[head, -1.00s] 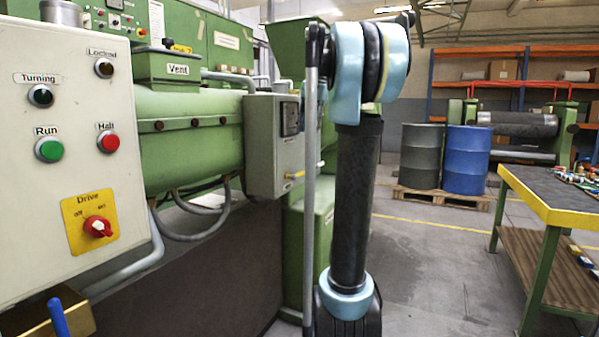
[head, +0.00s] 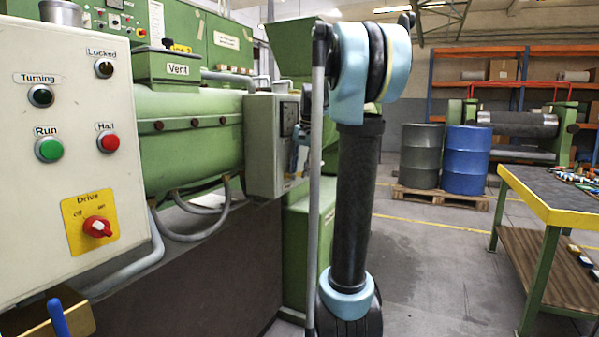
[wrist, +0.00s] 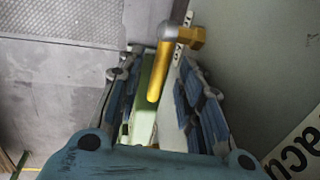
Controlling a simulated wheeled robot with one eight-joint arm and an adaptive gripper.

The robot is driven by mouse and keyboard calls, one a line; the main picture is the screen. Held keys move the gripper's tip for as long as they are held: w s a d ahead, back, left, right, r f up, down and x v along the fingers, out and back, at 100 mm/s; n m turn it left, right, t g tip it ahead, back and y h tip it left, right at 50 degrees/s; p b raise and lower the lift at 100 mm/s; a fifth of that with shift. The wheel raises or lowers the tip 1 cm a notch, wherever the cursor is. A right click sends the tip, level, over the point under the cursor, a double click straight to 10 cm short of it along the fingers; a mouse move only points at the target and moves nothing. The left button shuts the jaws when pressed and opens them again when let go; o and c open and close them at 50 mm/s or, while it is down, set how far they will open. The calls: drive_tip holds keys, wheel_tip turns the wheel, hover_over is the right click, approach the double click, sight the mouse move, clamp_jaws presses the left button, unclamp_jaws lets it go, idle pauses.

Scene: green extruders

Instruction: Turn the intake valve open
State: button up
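A yellow valve lever (wrist: 158,72) with a round grey hub is mounted on the side of the pale grey box. In the wrist view it hangs between the two finger pads of my gripper (wrist: 158,98), which is open. The fingers stand on either side of the lever with visible space, and I see no clear contact. In the head view my gripper (head: 299,155) is small beside the grey box (head: 262,150) and partly hidden by my arm; the lever is hidden there. No label reading "intake" is legible.
A blue handle (head: 59,317) on a brass-coloured body is at the lower left. A white panel (head: 75,200) carries buttons and a red drive switch. Drums (head: 466,160) and a workbench (head: 560,200) stand right, with open floor between.

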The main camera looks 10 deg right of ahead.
drive_tip(key=shift+f, duration=0.25)
clamp_jaws()
